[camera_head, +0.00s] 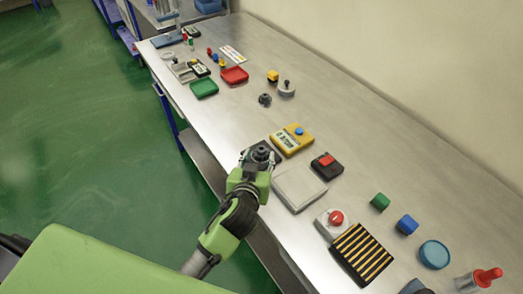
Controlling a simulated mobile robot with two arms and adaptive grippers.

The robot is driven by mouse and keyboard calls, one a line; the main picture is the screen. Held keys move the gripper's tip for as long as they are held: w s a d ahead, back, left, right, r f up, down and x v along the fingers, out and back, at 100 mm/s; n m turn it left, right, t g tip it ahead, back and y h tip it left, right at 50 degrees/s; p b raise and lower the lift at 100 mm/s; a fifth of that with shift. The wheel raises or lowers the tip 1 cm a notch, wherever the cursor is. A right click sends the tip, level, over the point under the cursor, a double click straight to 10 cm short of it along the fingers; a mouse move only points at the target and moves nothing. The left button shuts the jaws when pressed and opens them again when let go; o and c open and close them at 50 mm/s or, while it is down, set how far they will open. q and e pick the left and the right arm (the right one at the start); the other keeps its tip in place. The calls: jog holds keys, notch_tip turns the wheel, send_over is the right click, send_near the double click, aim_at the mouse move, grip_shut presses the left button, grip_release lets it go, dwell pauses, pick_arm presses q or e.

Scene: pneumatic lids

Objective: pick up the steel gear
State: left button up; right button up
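A small dark, toothed-looking piece, which seems to be the steel gear (265,99), lies on the metal bench beyond my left gripper. My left gripper (261,153) is over the bench's near edge, left of the yellow box and clear of the gear. Its end is dark and foreshortened, so its fingers and anything between them cannot be made out. My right gripper is not in view.
A grey round piece with a black knob (287,89) sits right of the gear. A yellow box (291,139), a pale tray (299,187) and a striped block (361,253) lie nearer. Red (234,75) and green (204,88) trays are farther left. The wall bounds the right.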

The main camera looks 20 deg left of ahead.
aim_at(262, 147)
pick_arm(q)
jog(key=shift+p+x, duration=0.5)
jog(key=shift+x, duration=1.5)
jog(key=shift+r, duration=0.1)
jog(key=c, duration=1.1)
jog(key=shift+r, duration=0.1)
